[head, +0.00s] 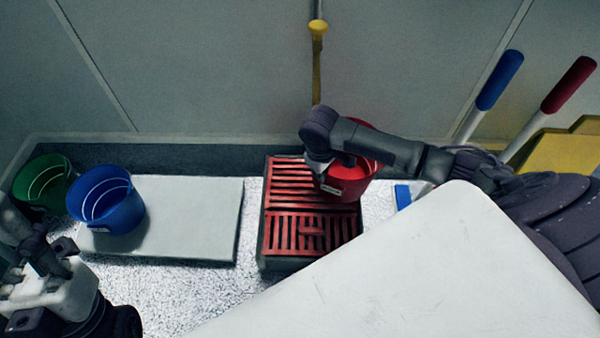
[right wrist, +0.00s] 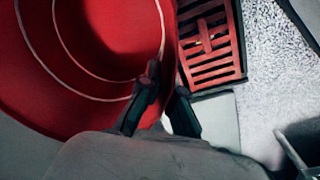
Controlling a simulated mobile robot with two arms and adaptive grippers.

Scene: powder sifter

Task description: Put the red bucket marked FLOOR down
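The red bucket (head: 352,182) stands upright at the back right of the red slotted grate (head: 312,229). Its small white label faces front, too small to read. I cannot tell whether its base touches the grate. My right gripper (head: 326,172) is at the bucket's left side. In the right wrist view my right gripper (right wrist: 168,86) has one finger inside the red bucket (right wrist: 30,92) and one outside, shut on its wall. The grate (right wrist: 212,50) shows beside it. My left gripper is at the lower left of the head view, its fingertips not clear.
A blue bucket (head: 112,212) stands on a pale board (head: 195,220), with a green bucket (head: 38,188) to its left. A yellow-topped pole (head: 317,60) is behind the grate. Blue and red handles (head: 500,80) lean at right. A white surface (head: 430,275) fills the lower right.

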